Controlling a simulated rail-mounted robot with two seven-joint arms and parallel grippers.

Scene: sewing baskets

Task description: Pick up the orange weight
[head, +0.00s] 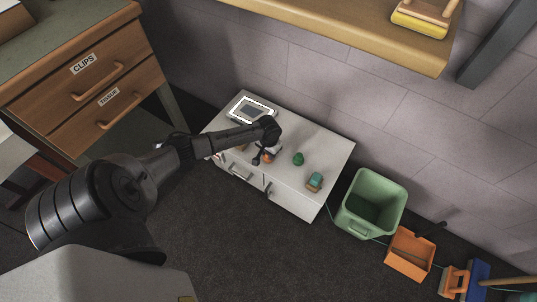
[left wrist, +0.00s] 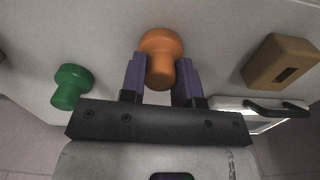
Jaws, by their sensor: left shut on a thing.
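The orange weight (head: 268,158) is a small knobbed piece on the white cabinet top. In the left wrist view the orange weight (left wrist: 161,45) has its narrow knob between the two fingers. My left gripper (head: 262,157) is shut on it, with a finger on each side (left wrist: 162,66). In the head view the gripper partly hides the weight. I cannot tell whether the weight is touching the cabinet top. My right gripper is not in view.
A green weight (head: 299,158) stands to the right on the white cabinet (head: 325,154), with a teal-and-orange item (head: 314,182) near its edge. A brown slotted block (left wrist: 281,60) is close to the gripper. A green bin (head: 358,218) stands beside the cabinet.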

